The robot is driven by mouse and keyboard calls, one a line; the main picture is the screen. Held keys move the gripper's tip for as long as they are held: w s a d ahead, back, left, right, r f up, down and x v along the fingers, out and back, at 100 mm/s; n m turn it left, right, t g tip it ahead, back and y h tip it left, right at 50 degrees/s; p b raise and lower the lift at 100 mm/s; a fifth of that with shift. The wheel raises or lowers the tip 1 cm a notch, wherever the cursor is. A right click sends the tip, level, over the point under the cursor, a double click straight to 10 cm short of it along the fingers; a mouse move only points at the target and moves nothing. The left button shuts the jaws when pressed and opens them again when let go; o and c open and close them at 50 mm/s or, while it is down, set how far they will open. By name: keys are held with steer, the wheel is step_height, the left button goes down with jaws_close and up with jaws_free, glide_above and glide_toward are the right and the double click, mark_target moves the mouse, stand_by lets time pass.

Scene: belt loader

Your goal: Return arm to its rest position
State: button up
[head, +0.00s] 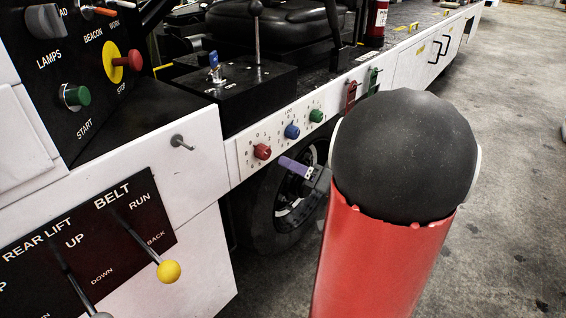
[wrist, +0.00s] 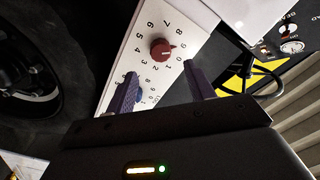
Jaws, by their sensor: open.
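My gripper (head: 288,163) is beside the white dial panel (head: 245,160), in front of the wheel, its purple finger just below the knobs. My large red and black arm link hides part of the view on the right. In the wrist view my gripper (wrist: 160,69) has its two purple fingers spread apart, with nothing held between them. The red knob (wrist: 161,49) shows beyond and between the fingertips, on the numbered panel. It also shows in the head view (head: 262,152), left of the finger. I cannot tell whether a finger touches the panel.
Belt levers, one with a yellow ball (head: 168,272), stand at lower left. A blue knob (head: 292,131) and a green knob (head: 316,116) sit along the panel. A tyre (head: 262,215) is below. A black joystick (head: 255,40) rises above. Open concrete floor (head: 515,170) lies right.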

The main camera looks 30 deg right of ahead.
steer(key=shift+s+d, duration=0.1)
steer(key=shift+s, duration=0.3)
steer(key=w+d+r+g+h, duration=0.15)
steer(key=w+r+h, duration=0.3)
steer(key=h, duration=0.45)
steer(key=s+a+f+n+g+y, duration=0.1)
steer(key=s+a+f+n+g, duration=0.1)
steer(key=s+a+g, duration=0.3)
steer(key=s+a+f+n+g+y, duration=0.1)
steer(key=s+a+f+n+g, duration=0.2)
steer(key=s+a, duration=0.9)
steer(key=shift+a+f+g, duration=0.3)
steer(key=shift+a+g, duration=0.45)
steer(key=shift+g, duration=0.2)
